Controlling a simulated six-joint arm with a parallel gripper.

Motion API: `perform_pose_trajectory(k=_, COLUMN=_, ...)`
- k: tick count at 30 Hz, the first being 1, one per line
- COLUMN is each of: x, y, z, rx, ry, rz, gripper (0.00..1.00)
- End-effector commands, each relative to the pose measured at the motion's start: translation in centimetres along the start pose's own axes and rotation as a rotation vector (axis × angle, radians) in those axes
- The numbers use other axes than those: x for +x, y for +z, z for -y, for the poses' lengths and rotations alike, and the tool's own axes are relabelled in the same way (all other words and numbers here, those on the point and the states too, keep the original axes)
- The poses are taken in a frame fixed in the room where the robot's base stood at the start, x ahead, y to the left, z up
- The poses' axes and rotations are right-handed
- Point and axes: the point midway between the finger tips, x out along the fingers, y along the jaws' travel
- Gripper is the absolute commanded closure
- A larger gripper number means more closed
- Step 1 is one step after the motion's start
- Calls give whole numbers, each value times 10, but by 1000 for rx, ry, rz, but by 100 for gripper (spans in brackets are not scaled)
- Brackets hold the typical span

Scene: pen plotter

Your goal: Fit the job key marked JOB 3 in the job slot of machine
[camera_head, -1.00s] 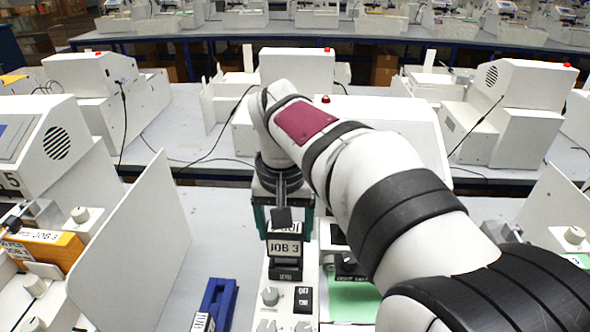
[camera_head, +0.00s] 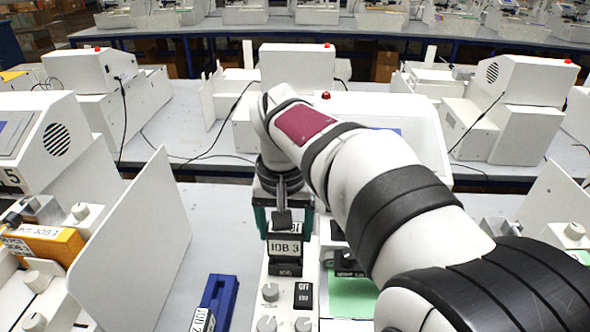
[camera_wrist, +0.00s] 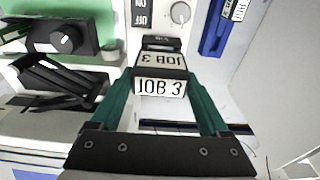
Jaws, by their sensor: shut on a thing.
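My gripper (camera_head: 284,222) is shut on the black job key (camera_head: 285,229), its green fingers on either side of the block. The key's white label reads JOB 3. In the wrist view the key (camera_wrist: 160,74) sits between the fingertips, with JOB 3 on two faces. The white machine (camera_head: 279,315) is under and in front of the key. A black piece (camera_head: 286,270) with a small label lies just below the key on the panel. The job slot's opening is hidden, and I cannot tell whether the key is in it.
Knobs (camera_head: 270,292) and a black OFF switch (camera_head: 303,296) are on the panel near the key. A blue labelled holder (camera_head: 219,297) lies to the left. A white upright panel (camera_head: 135,245) stands farther left, beside another machine with an orange JOB 3 block (camera_head: 45,244).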

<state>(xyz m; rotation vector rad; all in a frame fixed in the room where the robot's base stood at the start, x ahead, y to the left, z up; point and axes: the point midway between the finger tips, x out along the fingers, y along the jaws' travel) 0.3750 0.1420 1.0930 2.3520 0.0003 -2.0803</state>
Motion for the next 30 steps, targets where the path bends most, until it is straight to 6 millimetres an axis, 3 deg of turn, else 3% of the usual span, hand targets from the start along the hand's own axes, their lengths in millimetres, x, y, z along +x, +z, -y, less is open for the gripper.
perform_pose_trajectory(k=25, x=21, y=3, z=0, rx=0, ry=0, rz=1, gripper=75)
perform_pose_trajectory(k=26, x=21, y=3, z=0, rx=1, ry=0, rz=0, gripper=16)
perform_pose_trajectory(k=28, x=21, y=3, z=0, rx=1, ry=0, rz=0, gripper=3)
perform_pose_trajectory(k=30, x=21, y=3, z=0, rx=1, ry=0, rz=0, gripper=0)
